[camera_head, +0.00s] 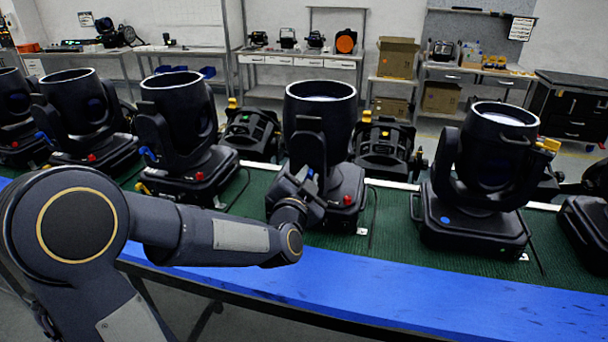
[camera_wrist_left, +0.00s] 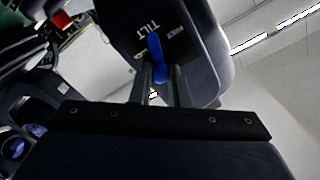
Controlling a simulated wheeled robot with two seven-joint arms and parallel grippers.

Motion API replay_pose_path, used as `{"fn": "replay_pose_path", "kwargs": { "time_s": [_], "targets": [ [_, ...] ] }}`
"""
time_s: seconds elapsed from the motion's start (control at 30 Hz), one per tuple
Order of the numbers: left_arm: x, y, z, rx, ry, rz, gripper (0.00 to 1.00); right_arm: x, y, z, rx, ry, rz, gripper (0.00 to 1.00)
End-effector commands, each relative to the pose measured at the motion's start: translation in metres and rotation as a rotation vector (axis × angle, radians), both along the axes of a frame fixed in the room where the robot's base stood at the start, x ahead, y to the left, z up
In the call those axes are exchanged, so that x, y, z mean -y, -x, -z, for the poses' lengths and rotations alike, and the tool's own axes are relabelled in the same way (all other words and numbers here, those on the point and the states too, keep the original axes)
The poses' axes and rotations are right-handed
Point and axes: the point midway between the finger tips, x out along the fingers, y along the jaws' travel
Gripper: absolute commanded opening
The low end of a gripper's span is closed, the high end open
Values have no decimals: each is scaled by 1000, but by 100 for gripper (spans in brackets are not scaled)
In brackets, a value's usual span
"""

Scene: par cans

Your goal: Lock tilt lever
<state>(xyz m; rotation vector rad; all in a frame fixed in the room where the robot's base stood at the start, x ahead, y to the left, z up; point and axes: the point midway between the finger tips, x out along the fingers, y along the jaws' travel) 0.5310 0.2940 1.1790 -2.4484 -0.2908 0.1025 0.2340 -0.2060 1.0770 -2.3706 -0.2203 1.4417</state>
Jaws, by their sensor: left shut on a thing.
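A black par can (camera_head: 318,128) with a round white-rimmed head stands upright on the green mat, at the middle of the head view. Its blue tilt lever (camera_wrist_left: 157,58) shows in the left wrist view, on a dark arm plate (camera_wrist_left: 190,45) marked TILT. My left gripper (camera_wrist_left: 160,85) is shut on the blue lever, with a finger on each side of it. In the head view my left gripper (camera_head: 308,185) is at the can's left side, and the wrist partly hides the yoke and base. My right gripper is not in view.
More par cans stand in a row on both sides, one close at the left (camera_head: 180,125) and one at the right (camera_head: 490,150). The table's blue front edge (camera_head: 350,285) is clear. Shelves and workbenches (camera_head: 300,60) stand far behind.

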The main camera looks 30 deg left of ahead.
Motion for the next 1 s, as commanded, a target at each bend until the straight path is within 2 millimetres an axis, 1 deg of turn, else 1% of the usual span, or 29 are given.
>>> {"fn": "replay_pose_path", "kwargs": {
  "time_s": [0.2,0.4,0.9,0.93,1.0],
  "targets": [
    [4,-1,2,-27,-105,2,0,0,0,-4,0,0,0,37],
    [5,-1,3,-39,-155,1,0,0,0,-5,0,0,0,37],
    [6,-1,4,-44,-170,2,0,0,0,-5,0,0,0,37],
    [6,-1,4,-44,-170,2,19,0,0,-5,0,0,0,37],
    [6,-1,4,-43,-170,2,28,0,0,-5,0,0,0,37]
  ]
}}
